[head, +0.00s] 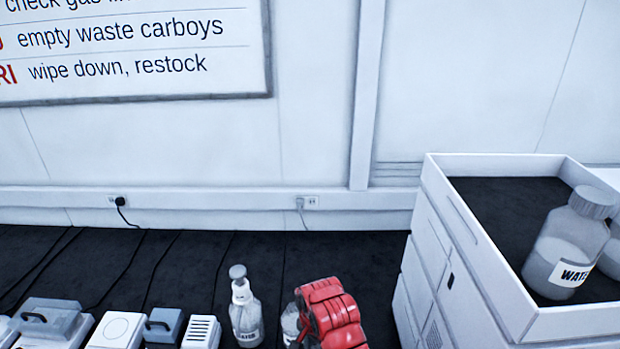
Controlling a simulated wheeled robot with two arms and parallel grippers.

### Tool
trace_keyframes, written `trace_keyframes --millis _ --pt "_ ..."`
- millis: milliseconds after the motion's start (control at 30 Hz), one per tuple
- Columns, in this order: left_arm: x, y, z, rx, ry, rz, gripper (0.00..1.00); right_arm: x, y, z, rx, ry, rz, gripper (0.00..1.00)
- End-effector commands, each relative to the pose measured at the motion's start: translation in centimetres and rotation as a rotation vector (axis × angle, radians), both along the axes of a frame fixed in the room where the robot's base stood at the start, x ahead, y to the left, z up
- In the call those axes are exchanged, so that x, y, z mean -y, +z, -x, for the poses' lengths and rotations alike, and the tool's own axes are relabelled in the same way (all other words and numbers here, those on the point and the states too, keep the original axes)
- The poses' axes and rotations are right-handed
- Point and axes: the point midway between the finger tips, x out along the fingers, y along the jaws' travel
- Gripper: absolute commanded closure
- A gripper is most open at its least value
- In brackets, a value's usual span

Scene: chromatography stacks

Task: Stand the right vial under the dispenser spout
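I see no vial and no dispenser spout that I can make out in the head view. No gripper fingers show in it. A red, ribbed shape at the bottom middle may be part of one of my arms, but I cannot tell which. It partly covers a clear bottle (290,323) behind it.
A water bottle (245,312) stands on the dark bench (180,260), left of the red shape. Small bench instruments (118,329) line the bottom left. A white stack (418,262) at the right carries large bottles (567,250) in its top tray. Cables cross the bench.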

Motion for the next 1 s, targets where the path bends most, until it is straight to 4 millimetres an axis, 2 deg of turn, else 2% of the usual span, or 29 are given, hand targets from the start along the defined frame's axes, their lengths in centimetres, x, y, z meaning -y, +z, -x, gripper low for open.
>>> trace_keyframes --millis 200,500,800,1000 --pt "0.0 -2.3 0.0 0.000 0.000 0.000 1.00 3.2 2.8 -5.2 0.004 0.085 -0.003 1.00" --pt "0.0 -4.6 0.0 0.000 0.000 0.000 1.00 7.9 7.6 -9.7 0.001 0.212 -0.005 1.00" --pt "0.0 -7.1 0.0 0.000 0.000 0.000 1.00 12.2 11.6 -11.3 0.003 0.341 -0.005 1.00" --pt "0.0 -9.9 0.0 0.000 0.000 0.000 1.00 15.0 13.8 -10.4 0.008 0.514 -0.002 1.00"
